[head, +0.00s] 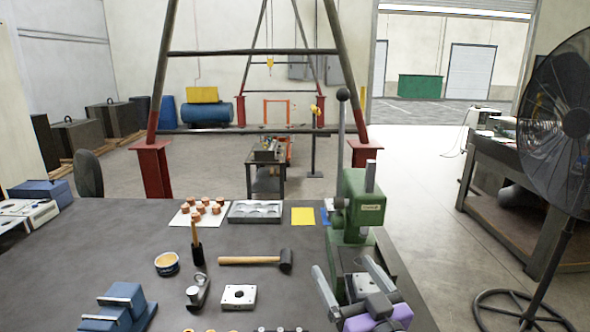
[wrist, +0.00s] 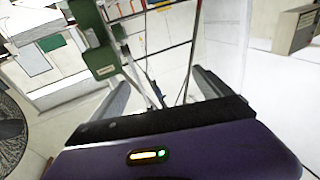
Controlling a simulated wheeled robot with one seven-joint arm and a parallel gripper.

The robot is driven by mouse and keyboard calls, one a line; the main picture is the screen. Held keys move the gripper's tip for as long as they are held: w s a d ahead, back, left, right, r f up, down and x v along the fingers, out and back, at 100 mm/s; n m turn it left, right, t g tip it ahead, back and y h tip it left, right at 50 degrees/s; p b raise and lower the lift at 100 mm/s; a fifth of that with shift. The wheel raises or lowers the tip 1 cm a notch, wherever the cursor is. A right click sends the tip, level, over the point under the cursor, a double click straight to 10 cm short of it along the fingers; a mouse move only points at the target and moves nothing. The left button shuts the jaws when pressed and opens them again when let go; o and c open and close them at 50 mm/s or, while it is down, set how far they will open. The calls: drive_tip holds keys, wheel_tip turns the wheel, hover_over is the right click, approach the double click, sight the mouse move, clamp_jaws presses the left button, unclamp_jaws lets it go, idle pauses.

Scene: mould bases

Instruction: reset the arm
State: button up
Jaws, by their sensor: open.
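My gripper (head: 339,264) is at the front right of the dark workbench (head: 225,300), in front of the green arbor press (head: 358,205). Its purple body is low in the head view and its two grey fingers point up and to the left, spread apart. In the wrist view my gripper (wrist: 160,78) is open with nothing held between the fingers. A light metal plate (head: 366,284) shows behind and between the fingers in the head view; whether it rests on the press base I cannot tell.
A fan (head: 570,125) stands at the right.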

drive_tip(key=s+d+f+m+g+h, duration=0.1)
drive_tip(key=s+d+f+h, duration=0.1)
drive_tip(key=s, duration=1.3)
drive_tip(key=s+d+f+m+g+h, duration=0.1)
drive_tip(key=s+d+f, duration=0.4)
drive_tip(key=s, duration=1)
drive_tip(key=s+d+f+m+g+h, duration=0.1)
drive_tip(key=s+f, duration=0.6)
drive_tip(key=s, duration=0.8)
drive_tip(key=shift+s+d+f+g+h, duration=0.15)
drive_tip(key=shift+d+f+g+h, duration=0.15)
drive_tip(key=shift+d+h, duration=0.7)
